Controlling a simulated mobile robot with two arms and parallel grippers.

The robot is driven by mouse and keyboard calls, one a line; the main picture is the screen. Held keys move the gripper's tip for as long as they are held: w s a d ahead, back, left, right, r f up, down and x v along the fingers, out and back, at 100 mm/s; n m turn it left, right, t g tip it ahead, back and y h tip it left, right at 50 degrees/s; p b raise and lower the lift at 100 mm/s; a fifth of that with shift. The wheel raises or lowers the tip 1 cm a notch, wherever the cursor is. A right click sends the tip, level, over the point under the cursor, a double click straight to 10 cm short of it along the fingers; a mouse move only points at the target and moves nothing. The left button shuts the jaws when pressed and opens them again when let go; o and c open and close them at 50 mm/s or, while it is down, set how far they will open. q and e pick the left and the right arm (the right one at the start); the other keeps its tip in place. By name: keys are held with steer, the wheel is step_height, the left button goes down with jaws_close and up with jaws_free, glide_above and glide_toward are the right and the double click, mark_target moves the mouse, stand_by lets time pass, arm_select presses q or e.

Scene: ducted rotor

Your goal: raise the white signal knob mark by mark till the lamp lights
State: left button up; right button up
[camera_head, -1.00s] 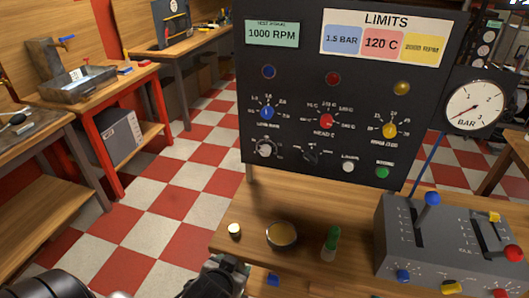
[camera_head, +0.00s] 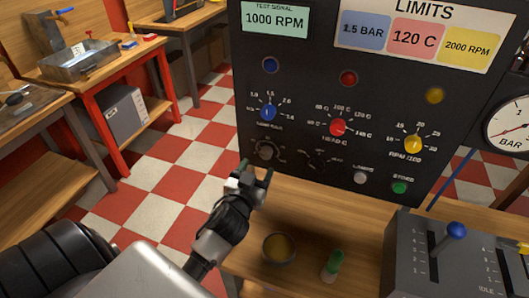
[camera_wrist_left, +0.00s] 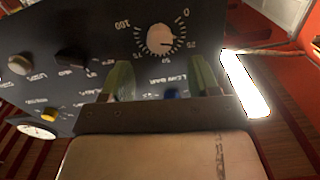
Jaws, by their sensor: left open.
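The white signal knob (camera_wrist_left: 160,40) sits on the black panel (camera_head: 310,110), at its lower left in the head view (camera_head: 266,151). In the left wrist view its dial runs from 0 to 100; its dark pointer line seems to face the 25 side. My left gripper (camera_head: 256,172) is open just in front of and below the knob; in the wrist view its two green-padded fingers (camera_wrist_left: 162,78) are apart, with nothing between them. The blue lamp (camera_head: 270,65), red lamp (camera_head: 348,78) and yellow lamp (camera_head: 434,95) look dark. My right gripper is not in view.
A blue knob (camera_head: 268,112) is above the white one; red (camera_head: 338,128) and yellow (camera_head: 413,145) knobs are to the right. A bowl (camera_head: 279,248), a green-capped bottle (camera_head: 332,265) and a grey lever box (camera_head: 440,250) stand on the bench below.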

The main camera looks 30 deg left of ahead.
mark_target(265, 155)
arm_select(q)
steer(key=x, duration=0.3)
steer(key=shift+w+a, duration=0.1)
steer(key=shift+w, duration=0.3)
steer(key=shift+p+x, duration=0.35)
steer(key=shift+x, duration=0.5)
steer(key=shift+w+a+f, duration=0.1)
steer(key=shift+w, duration=0.15)
steer(key=shift+c, duration=0.5)
steer(key=c, duration=0.8)
steer(key=m, duration=0.4)
steer(key=shift+m+p, duration=0.3)
steer(key=shift+m, duration=0.1)
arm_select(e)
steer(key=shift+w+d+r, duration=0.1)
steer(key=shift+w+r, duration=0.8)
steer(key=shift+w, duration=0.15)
arm_select(q)
steer(key=o, duration=0.9)
